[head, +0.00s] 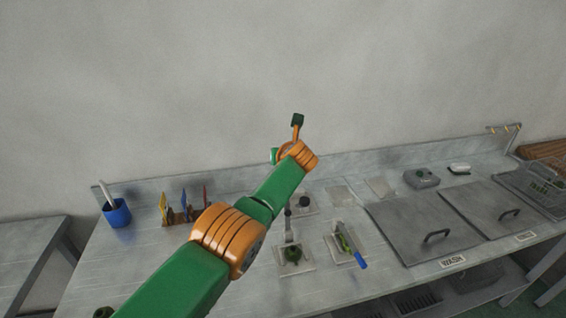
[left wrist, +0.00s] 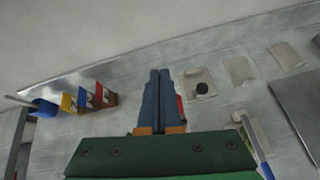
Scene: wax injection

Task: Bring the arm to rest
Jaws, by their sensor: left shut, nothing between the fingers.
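My left arm reaches up from the bottom left in the head view, above the workbench (head: 140,255). Its wrist is raised near the wall, and the gripper fingers are hard to make out there. In the left wrist view my left gripper (left wrist: 160,72) shows two dark blue fingers pressed together with nothing between them. They appear in front of the bench and touch no object that I can see. A small red thing (left wrist: 181,107) shows partly behind the fingers. My right gripper is in neither view.
A blue cup (head: 117,214) and a rack with yellow, blue and red pieces (head: 181,215) stand on the left. A blue-handled tool (head: 359,258) lies in the middle. Grey lids (head: 420,228), a grey device (head: 421,178) and a basket (head: 535,190) fill the right. The wall is close behind.

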